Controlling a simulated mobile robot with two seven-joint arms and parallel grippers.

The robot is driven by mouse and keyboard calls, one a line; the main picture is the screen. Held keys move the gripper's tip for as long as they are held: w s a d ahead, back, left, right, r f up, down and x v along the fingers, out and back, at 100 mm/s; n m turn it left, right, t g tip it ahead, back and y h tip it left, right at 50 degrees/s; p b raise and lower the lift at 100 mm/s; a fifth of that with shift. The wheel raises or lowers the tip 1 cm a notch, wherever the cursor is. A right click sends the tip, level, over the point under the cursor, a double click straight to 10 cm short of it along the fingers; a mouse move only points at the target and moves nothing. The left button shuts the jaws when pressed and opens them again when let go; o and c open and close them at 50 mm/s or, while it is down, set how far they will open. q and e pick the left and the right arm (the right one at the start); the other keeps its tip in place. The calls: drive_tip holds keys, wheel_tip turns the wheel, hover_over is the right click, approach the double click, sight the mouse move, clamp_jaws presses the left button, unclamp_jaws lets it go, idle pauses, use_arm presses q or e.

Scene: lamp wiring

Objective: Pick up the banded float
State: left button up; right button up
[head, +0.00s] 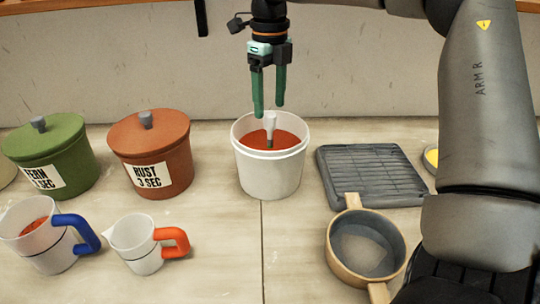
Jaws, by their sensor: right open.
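A slim white piece with a dark lower part (270,122) stands upright in the rust-coloured contents of a white bucket (270,175). It looks like the banded float, though a band is hard to make out at this size. My right gripper (268,107) points down over the bucket, its two green fingers apart and the float's top just below or between their tips. I cannot tell whether either finger touches it. My left gripper does not show.
Lidded green (60,150) and rust (125,140) pots stand at left, behind two white jugs with blue (85,235) and orange (172,240) handles. A grey ridged rack (370,175) and a wooden-handled pan (338,225) sit at right. The counter before the bucket is clear.

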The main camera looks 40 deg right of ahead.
sight(270, 114)
wheel_tip(270, 114, down, 5)
drive_tip(key=shift+f, duration=0.1)
clamp_jaws()
idle(0.7)
idle(0.8)
